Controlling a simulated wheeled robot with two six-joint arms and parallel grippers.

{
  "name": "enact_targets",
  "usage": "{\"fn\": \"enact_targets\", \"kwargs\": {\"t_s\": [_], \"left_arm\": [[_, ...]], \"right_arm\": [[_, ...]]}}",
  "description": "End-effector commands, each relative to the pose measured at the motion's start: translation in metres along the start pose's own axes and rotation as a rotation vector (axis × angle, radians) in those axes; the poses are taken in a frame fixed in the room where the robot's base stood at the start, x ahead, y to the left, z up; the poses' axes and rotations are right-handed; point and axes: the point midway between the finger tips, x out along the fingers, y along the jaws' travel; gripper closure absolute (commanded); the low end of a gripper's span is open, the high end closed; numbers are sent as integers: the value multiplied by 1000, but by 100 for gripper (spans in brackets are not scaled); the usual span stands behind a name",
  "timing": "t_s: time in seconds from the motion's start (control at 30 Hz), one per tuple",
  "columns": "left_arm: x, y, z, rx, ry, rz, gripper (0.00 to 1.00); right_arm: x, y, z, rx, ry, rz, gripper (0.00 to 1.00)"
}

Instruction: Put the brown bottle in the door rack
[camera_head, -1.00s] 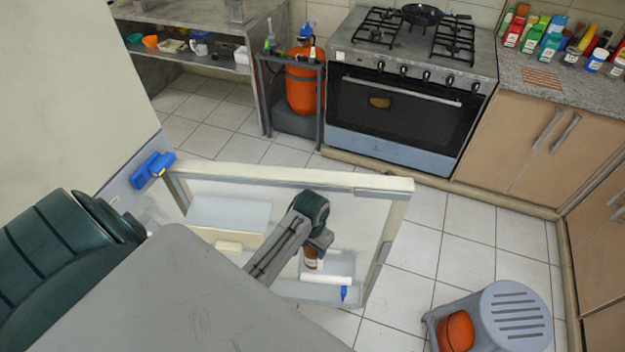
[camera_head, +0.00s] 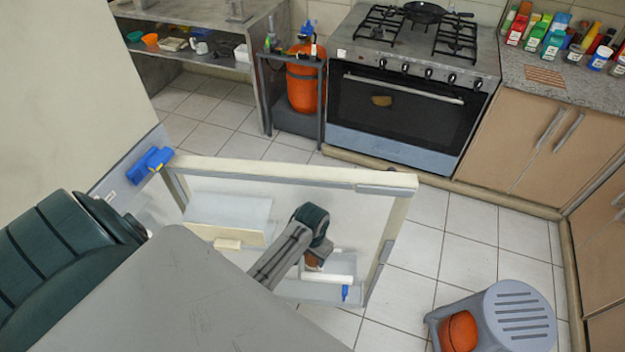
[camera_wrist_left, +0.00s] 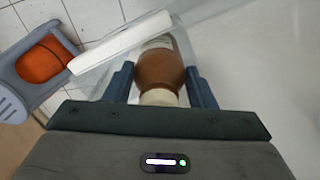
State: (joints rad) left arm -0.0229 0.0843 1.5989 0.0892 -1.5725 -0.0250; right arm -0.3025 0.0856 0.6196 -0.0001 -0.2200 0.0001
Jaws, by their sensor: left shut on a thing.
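The brown bottle (camera_wrist_left: 160,72) is between the two fingers of my left gripper (camera_wrist_left: 163,88), which is shut on it. In the left wrist view its pale cap points toward the gripper palm and its far end reaches the door rack. The door rack (camera_wrist_left: 120,42) has a white bar and a clear wall; the bottle's far end lies beside the bar and partly behind the clear wall. In the head view the gripper (camera_head: 315,258) is at the rack (camera_head: 330,292) on the open door, and only a little of the bottle shows. Whether the bottle rests on the rack floor is hidden.
Another door shelf (camera_head: 225,235) is to the left. A grey stool (camera_head: 500,315) with an orange object stands right of the door. The tiled floor between door and stove (camera_head: 410,110) is clear.

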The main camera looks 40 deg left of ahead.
Motion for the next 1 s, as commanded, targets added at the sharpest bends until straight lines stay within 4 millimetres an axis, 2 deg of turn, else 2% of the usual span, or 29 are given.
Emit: {"fn": "enact_targets", "kwargs": {"t_s": [0.33, 0.9, 0.93, 1.0], "left_arm": [[0, 0, 0, 0, 1, 0, 92], [11, 0, 0, 0, 0, 0, 92], [11, 0, 0, 0, 1, 0, 48], [11, 0, 0, 0, 1, 0, 34]], "right_arm": [[0, -13, -2, 6, 2, -14, 64], [4, -2, -2, 1, 3, -2, 64], [4, -2, -2, 1, 3, -2, 64], [3, -2, -2, 1, 3, -2, 64]]}}
